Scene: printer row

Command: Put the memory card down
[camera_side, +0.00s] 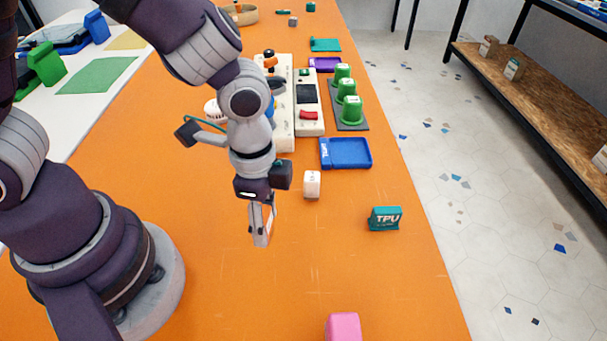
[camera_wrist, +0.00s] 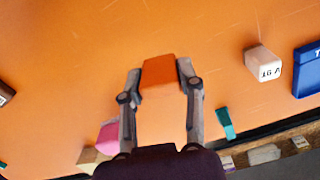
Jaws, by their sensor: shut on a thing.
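My gripper (camera_side: 262,226) points down over the orange table, left of a white block and the teal TPU block. In the wrist view, my gripper (camera_wrist: 160,82) is shut on a small orange piece, which I take to be the memory card (camera_wrist: 159,73). The card sits between the two fingertips. In the side view, the fingers mostly hide it. The card seems to be held above the table, but the exact gap is hard to tell.
A white block (camera_side: 312,184), marked "16 A" in the wrist view, stands beside a blue tray (camera_side: 350,153). A teal TPU block (camera_side: 385,218) and a pink block (camera_side: 343,327) stand nearby. Green cups (camera_side: 352,109) are farther back. Bare table (camera_side: 250,300) lies in front.

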